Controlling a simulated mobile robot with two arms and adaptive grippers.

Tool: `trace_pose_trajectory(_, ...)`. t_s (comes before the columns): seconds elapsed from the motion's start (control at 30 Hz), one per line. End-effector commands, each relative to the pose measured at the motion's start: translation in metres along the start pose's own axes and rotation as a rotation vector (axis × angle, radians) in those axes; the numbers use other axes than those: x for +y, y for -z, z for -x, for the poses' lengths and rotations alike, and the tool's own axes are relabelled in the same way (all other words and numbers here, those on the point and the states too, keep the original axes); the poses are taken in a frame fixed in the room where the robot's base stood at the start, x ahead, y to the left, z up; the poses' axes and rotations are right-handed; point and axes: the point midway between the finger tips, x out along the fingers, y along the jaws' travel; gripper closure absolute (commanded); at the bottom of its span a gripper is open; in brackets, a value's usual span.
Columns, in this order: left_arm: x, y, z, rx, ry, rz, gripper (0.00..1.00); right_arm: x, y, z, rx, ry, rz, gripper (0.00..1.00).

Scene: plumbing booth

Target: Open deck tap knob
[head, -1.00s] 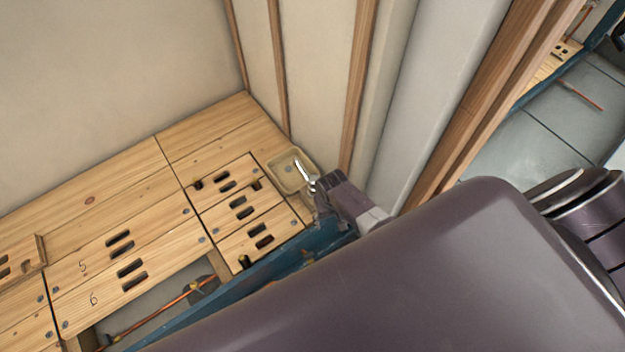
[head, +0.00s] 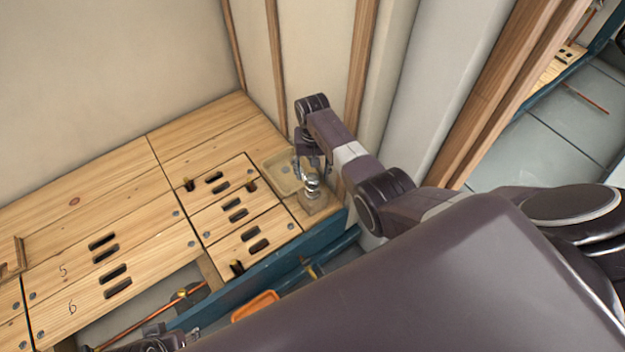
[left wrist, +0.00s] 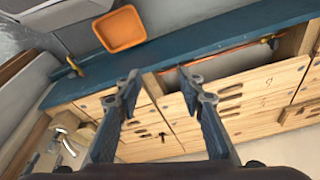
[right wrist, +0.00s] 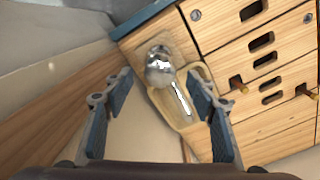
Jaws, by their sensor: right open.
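The deck tap is chrome, with a rounded knob (head: 312,184) on top. It stands on a small wooden block at the right end of the wooden deck, its spout over a beige basin (head: 272,170). In the right wrist view the knob (right wrist: 158,62) lies ahead between the fingers, with the spout pointing back toward the camera. My right gripper (head: 313,170) is open around or just above the tap; contact cannot be told. My left gripper (left wrist: 157,78) is open and empty, away from the tap. The tap (left wrist: 62,138) also shows at the left wrist view's lower left.
The deck has slotted wooden panels (head: 235,210) with brass fittings, and an open bay with a copper pipe (head: 150,318). A blue beam (head: 250,287) runs along its front. Wall and wooden studs (head: 358,70) stand close behind the tap.

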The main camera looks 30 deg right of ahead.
Motion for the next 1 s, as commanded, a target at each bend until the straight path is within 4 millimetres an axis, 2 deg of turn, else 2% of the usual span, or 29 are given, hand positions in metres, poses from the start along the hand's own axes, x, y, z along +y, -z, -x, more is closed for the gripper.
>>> trace_pose_trajectory(0.1, -0.001, 0.003, 0.019, 0.013, 0.002, 0.001, 0.64, 0.000, -0.001, -0.015, -0.002, -0.001, 0.001, 0.48)
trace_pose_trajectory(0.4, -0.003, 0.005, 0.058, 0.030, 0.005, 0.003, 0.64, 0.000, 0.000, -0.033, 0.000, 0.000, 0.001, 0.48)
trace_pose_trajectory(0.6, -0.003, 0.005, 0.066, 0.033, 0.006, 0.004, 0.64, 0.000, 0.000, -0.036, 0.000, 0.000, 0.001, 0.48)
trace_pose_trajectory(0.83, -0.003, 0.005, 0.067, 0.032, 0.006, 0.004, 0.64, 0.000, 0.000, -0.036, 0.000, 0.000, 0.001, 0.48)
trace_pose_trajectory(1.0, -0.003, 0.005, 0.067, 0.032, 0.006, 0.004, 0.64, 0.000, 0.000, -0.036, 0.000, 0.000, 0.001, 0.66)
